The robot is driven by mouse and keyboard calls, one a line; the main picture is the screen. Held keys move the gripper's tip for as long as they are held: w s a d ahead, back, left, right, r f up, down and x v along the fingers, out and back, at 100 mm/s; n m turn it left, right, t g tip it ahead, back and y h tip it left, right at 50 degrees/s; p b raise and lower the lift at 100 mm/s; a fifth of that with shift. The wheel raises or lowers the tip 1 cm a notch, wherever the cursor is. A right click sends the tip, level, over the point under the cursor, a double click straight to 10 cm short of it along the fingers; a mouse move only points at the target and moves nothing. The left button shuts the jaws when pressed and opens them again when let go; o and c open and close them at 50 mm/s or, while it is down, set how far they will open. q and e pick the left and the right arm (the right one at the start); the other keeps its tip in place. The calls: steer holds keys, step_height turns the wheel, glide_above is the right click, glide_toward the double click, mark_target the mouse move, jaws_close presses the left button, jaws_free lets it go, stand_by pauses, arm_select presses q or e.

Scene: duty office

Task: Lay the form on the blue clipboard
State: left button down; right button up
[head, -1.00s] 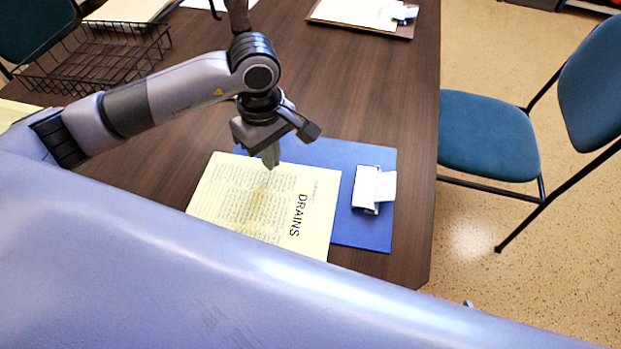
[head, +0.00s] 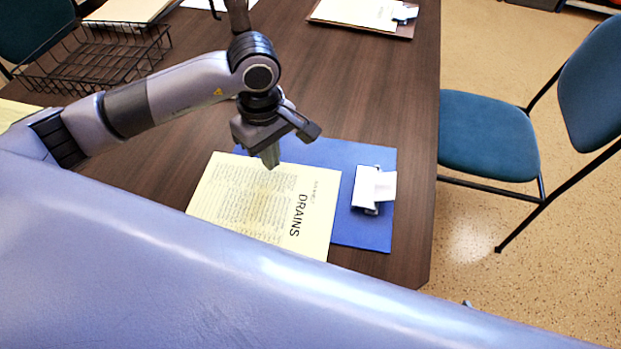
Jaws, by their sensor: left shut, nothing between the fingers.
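The form (head: 265,205) is a pale yellow sheet headed "DRAINS". It lies over the left part of the blue clipboard (head: 362,232), and its left part reaches past the board's visible area. The clipboard lies on the table with its clip (head: 368,190) at the right, and a white tag sits at the clip. The form's right edge is a little left of the clip. My left gripper (head: 271,162) is shut and empty, pointing down at the form's upper edge. I cannot tell whether it touches the paper. My right gripper is not in view. My own body hides the form's lower edge.
The brown table (head: 400,110) has bare room behind the clipboard. A black wire basket (head: 95,58) stands at the back left. Another clipboard with paper (head: 360,12) lies at the far edge. A blue chair (head: 490,135) stands to the right.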

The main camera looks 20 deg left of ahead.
arm_select(q)
steer(key=shift+f+b, duration=1.15)
steer(key=shift+f, duration=0.1)
stand_by(0.5)
steer(key=shift+w, duration=0.25)
steer(key=shift+w+r+b, duration=0.1)
steer(key=shift+w+b, duration=0.25)
steer(key=shift+w, duration=0.15)
stand_by(0.3)
steer(key=shift+w+a+b, duration=0.15)
steer(key=shift+w+b, duration=0.3)
steer(key=shift+b, duration=0.05)
steer(key=shift+w+b, duration=0.45)
steer(key=shift+w, duration=0.05)
steer(key=shift+w+a, duration=0.1)
steer(key=shift+w, duration=0.25)
stand_by(0.4)
steer(key=shift+w+b, duration=0.35)
